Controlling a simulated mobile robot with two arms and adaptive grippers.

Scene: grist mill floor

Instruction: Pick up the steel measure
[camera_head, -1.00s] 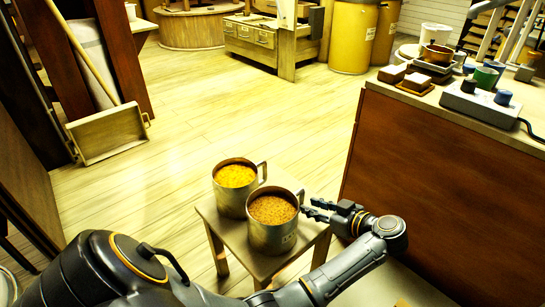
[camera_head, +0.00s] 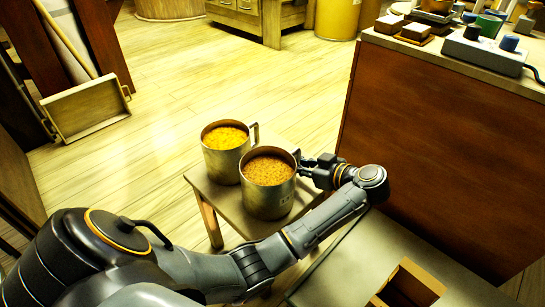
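Two steel measures with handles stand upright on a small wooden stool (camera_head: 228,208). The nearer measure (camera_head: 267,200) is filled with brown grain and has a small label low on its right side. The farther measure (camera_head: 223,164) holds yellow grain and stands behind it to the left. My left arm comes in from the lower left and passes in front of the stool's near right side. My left gripper (camera_head: 305,166) is at the nearer measure's right side, by its handle. Its fingers are small and partly hidden, so its opening and grip are unclear. My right gripper is out of view.
A brown cabinet (camera_head: 430,140) with a control box (camera_head: 485,50) on top stands close on the right. An open wooden box (camera_head: 410,285) lies on a pale surface at the lower right. A wooden tray-like scoop (camera_head: 88,108) leans at left. Floor behind the stool is clear.

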